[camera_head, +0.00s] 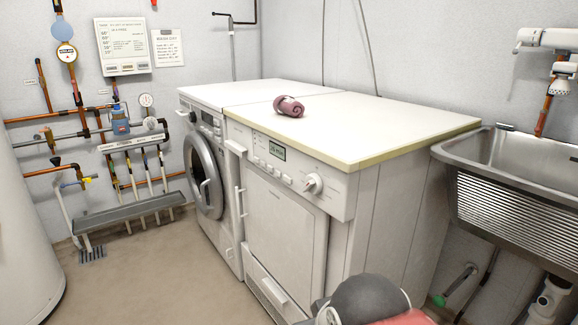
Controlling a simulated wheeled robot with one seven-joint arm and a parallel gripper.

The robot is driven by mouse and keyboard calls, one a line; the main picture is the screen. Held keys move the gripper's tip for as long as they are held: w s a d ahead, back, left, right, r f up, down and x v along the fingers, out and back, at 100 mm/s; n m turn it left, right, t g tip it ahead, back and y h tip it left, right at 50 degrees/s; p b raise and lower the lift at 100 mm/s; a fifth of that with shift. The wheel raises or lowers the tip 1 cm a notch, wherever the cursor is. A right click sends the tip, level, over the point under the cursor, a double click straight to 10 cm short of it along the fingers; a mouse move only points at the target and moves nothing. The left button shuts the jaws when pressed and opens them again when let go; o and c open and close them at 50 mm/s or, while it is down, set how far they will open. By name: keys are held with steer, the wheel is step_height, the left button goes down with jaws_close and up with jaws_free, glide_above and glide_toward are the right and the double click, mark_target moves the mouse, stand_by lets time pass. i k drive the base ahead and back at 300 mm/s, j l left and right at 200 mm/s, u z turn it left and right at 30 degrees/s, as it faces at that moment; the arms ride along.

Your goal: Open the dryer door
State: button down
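The white machine on the right, which looks like the dryer (338,213), has a square front door (283,232) that appears shut. A thin vertical white handle (240,201) is at the door's left edge. Above the door are a small display (277,149), several buttons and a round knob (313,184). My gripper is not in view. A dark grey rounded part with red beside it, likely my arm, shows at the bottom edge and covers the floor near the machine's lower right.
A front-loading washer (220,200) with a round door (203,175) stands left of the dryer. A rolled pinkish towel (289,106) lies on the white worktop (380,120). A metal sink (510,180) is at the right. The floor (150,275) in front is clear.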

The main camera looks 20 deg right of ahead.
mark_target(288, 234)
steer(key=i+j, duration=0.1)
steer(key=i, duration=0.4)
steer(key=i+j, duration=0.1)
steer(key=i, duration=0.4)
